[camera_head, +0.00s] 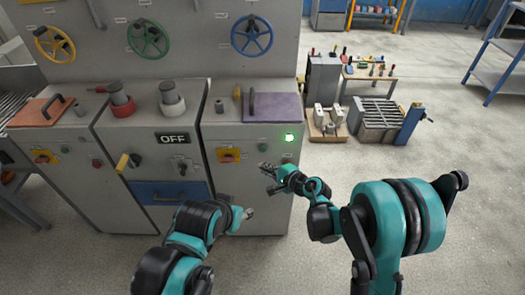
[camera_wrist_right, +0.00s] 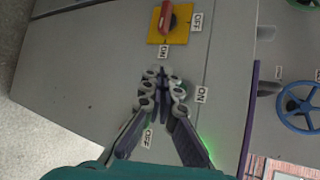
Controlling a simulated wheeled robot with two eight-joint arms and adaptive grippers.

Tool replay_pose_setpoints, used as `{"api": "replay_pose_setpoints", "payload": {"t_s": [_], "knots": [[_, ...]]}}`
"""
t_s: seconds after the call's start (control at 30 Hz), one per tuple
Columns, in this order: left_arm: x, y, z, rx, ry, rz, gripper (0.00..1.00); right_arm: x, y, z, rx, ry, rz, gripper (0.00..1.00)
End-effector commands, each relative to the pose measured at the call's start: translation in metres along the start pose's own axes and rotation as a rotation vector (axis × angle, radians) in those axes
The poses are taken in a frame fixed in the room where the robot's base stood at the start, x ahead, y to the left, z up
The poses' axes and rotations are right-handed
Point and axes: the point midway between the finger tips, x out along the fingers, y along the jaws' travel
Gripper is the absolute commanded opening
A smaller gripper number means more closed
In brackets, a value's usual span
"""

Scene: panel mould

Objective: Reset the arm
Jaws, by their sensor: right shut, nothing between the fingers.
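My right gripper (camera_head: 268,172) is in front of the right-hand cabinet, below a glowing green light (camera_head: 289,137). In the right wrist view my right gripper (camera_wrist_right: 163,78) has its fingers together, with nothing seen between them. It is over the grey panel, between labels reading ON and OFF; a green glow shows beside the right finger. A red-handled switch on a yellow plate (camera_wrist_right: 168,22) is beyond the fingertips. My left gripper (camera_head: 248,213) is low in front of the cabinet; it is too small to tell whether it is open.
The grey machine (camera_head: 120,60) carries yellow, green and blue handwheels. A blue drawer (camera_head: 168,193) and an OFF sign (camera_head: 173,138) are on its middle front. A purple lid (camera_head: 272,108) lies on top right.

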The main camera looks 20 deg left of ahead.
Motion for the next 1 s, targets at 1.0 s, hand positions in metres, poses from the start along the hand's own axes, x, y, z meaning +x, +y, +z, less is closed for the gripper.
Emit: {"api": "replay_pose_setpoints", "payload": {"t_s": [1.0], "knots": [[0.000,0.000,0.000,0.000,0.000,0.000,0.46,-0.358,-0.146,-0.123,2.591,-0.391,-1.442,0.00]]}}
